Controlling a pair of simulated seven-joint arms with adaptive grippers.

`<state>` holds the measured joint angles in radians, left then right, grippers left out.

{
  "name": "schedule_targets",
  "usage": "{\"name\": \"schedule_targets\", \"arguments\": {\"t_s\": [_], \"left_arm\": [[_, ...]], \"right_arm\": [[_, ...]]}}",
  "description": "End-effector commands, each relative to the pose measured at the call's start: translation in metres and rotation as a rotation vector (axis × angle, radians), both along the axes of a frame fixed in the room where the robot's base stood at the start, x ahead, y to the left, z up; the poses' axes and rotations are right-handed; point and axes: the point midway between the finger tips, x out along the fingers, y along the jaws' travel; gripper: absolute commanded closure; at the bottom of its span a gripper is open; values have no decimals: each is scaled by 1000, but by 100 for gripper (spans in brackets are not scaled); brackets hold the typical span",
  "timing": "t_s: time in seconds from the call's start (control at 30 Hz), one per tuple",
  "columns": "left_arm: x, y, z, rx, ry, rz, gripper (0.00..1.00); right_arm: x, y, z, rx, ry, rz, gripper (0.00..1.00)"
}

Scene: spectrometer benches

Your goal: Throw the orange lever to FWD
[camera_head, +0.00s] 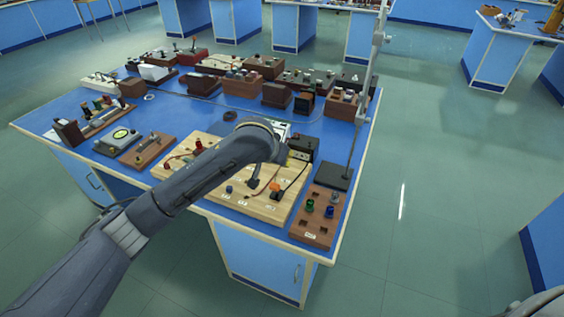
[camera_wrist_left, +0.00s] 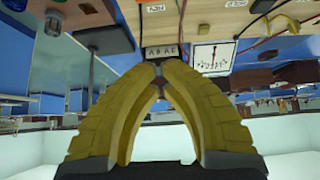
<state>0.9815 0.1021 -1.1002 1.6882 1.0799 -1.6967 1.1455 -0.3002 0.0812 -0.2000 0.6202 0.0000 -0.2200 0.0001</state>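A small orange piece (camera_head: 275,187), perhaps the orange lever, stands on the pale wooden board (camera_head: 215,199) near the bench's front right. Its setting and the tiny board labels cannot be read. My left arm reaches across the board from the left, and its wrist hides part of it; the gripper is mostly hidden in the head view. In the left wrist view, the yellow fingers of my left gripper (camera_wrist_left: 159,72) come together at the tips with nothing visible between them. The pale board (camera_wrist_left: 205,22) shows upside down beyond them. My right gripper is out of view.
A reddish-brown block (camera_head: 318,228) with coloured knobs sits right of the board. A tall grey stand rod (camera_head: 361,110) rises behind it from a dark base (camera_head: 334,178). A black box (camera_head: 304,148) is close to my left wrist. Several other instruments fill the blue bench.

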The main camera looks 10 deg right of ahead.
Motion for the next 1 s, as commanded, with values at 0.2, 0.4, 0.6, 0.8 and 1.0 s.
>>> {"name": "schedule_targets", "arguments": {"t_s": [0.2,0.4,0.6,0.8,1.0], "left_arm": [[-16,11,26,0,-2,-3,100],[-27,20,46,0,-2,-2,100],[-33,25,55,1,-1,-2,100],[-35,25,57,0,0,-1,100],[-35,25,56,0,0,-1,100]], "right_arm": [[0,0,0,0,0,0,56],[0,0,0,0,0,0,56],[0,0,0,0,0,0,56],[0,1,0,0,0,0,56],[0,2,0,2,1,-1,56]]}}
